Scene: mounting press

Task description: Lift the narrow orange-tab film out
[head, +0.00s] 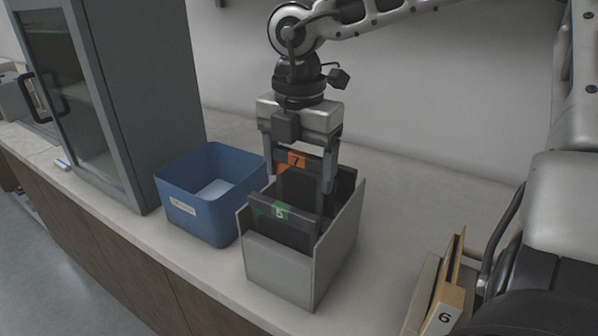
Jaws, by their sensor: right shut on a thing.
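The orange-tab film (294,160) is a narrow dark sheet with an orange tab marked 7. It stands upright in the grey open-topped box (276,267). My right gripper (297,177) points straight down over the box, one finger on each side of the film, shut on it. The film's lower part is hidden inside the box. A dark film with a green tab marked 5 (279,211) stands in front of it in the same box. Another dark panel shows behind, partly hidden by the gripper. My left gripper is not in view.
A blue bin (207,222) with a white label stands just left of the grey box. A grey cabinet (128,100) stands farther left. A wooden holder marked 6 (443,310) is at the lower right.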

